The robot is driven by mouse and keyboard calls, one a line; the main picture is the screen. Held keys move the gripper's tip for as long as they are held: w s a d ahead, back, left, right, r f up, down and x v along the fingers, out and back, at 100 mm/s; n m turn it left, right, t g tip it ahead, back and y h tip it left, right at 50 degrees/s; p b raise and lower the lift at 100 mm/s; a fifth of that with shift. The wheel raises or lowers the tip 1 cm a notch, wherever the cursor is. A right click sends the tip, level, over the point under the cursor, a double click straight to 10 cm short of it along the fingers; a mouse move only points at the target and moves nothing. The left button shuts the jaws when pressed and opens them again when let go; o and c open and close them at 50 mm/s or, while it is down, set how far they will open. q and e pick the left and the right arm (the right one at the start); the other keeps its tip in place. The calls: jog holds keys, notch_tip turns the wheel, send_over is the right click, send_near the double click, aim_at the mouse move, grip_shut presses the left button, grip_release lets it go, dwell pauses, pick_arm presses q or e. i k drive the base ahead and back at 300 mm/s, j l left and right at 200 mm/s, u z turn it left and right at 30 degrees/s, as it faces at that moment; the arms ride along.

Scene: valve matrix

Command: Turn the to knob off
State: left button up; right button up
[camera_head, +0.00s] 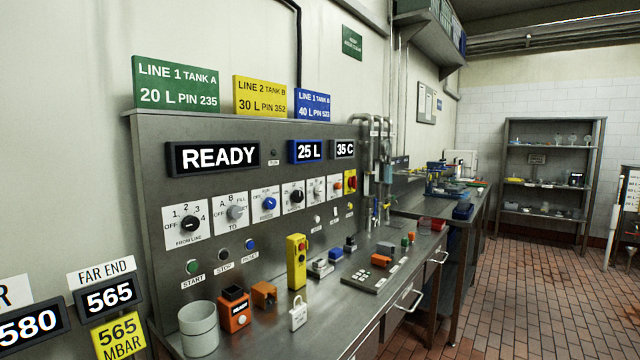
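The TO knob (236,212) is a grey rotary knob on a white plate on the upright steel control panel, second from the left in the knob row. Its plate carries the marks OFF, A, B and FILL, with TO printed below. The knob's exact pointing direction is too small to tell. To its left is the black FROM LINE knob (190,222) with marks OFF, 1, 2, 3. To its right is a blue knob (269,203). Neither of my grippers shows in the head view.
The steel bench (345,300) below the panel holds a grey cup (198,328), an orange box (234,312), a yellow pendant (296,262), a padlock (298,313) and a keypad (371,275). START, STOP and RESET buttons sit below the knobs. The tiled floor (520,300) at right is clear.

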aim_at(235, 212)
jog(key=i+l+z, duration=0.2)
jog(key=z, duration=0.15)
jog(key=i+l+z, duration=0.15)
jog(key=z, duration=0.2)
